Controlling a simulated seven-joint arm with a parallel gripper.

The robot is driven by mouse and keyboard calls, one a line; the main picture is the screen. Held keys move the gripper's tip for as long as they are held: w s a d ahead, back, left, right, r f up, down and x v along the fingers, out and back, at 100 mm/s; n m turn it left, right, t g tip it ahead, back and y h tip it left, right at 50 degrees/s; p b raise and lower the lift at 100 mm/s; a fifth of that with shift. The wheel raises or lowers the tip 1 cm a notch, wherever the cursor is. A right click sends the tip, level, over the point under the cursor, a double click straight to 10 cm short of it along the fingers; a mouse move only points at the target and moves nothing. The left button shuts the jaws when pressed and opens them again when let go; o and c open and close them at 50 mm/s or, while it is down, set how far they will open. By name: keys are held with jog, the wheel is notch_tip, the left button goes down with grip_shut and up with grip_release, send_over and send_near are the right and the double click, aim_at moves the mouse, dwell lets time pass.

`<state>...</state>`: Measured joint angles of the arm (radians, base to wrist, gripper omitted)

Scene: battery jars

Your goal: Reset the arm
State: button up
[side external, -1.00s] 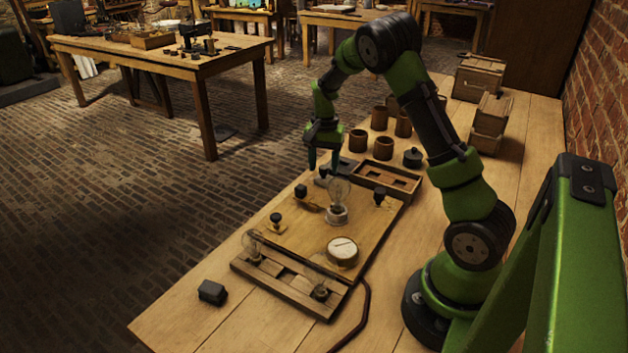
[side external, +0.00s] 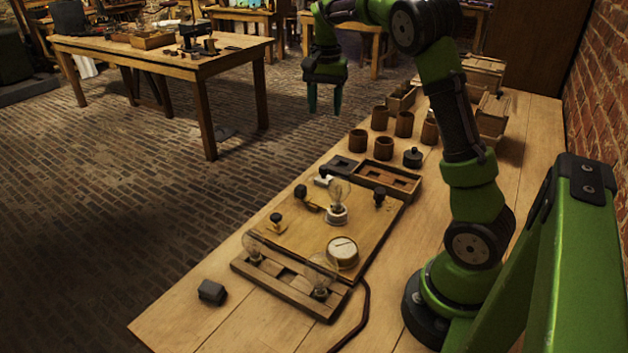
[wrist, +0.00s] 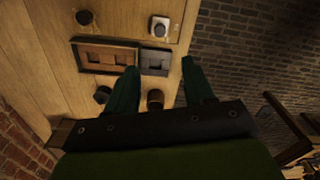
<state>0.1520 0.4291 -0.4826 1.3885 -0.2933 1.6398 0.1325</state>
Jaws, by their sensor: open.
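My gripper (side external: 325,98) is open and empty, raised high with its fingers pointing down, to the left of the table's far end in the side view. In the wrist view the two fingers of my gripper (wrist: 160,90) stand wide apart with nothing held between them. A brown jar (wrist: 155,98) shows below, between the fingers in that view. The wooden circuit board (side external: 300,238) with a bulb (side external: 338,200), a round dial (side external: 342,252) and black knobs lies on the table, apart from my gripper.
Several brown jars (side external: 358,141) and a dark lidded pot (side external: 413,158) stand beyond the board. A divided wooden tray (side external: 405,185) is at its far edge. A bulb rack (side external: 290,285) and dark block (side external: 212,292) are nearer. Crates (side external: 492,115) stand along the right.

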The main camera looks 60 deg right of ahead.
jog(key=shift+r, duration=0.1)
jog(key=s+a+r+n+t+y, duration=0.1)
jog(key=s+a+n+t, duration=0.2)
jog(key=s+a+n, duration=0.2)
jog(key=s+a+r+n+t+y, duration=0.1)
jog(key=s+a+n+t, duration=0.3)
jog(key=s+a, duration=0.7)
jog(key=a+n, duration=0.1)
jog(key=a, duration=0.7)
jog(key=shift+s+a, duration=0.25)
jog(key=shift+a, duration=0.15)
jog(key=shift+o, duration=0.4)
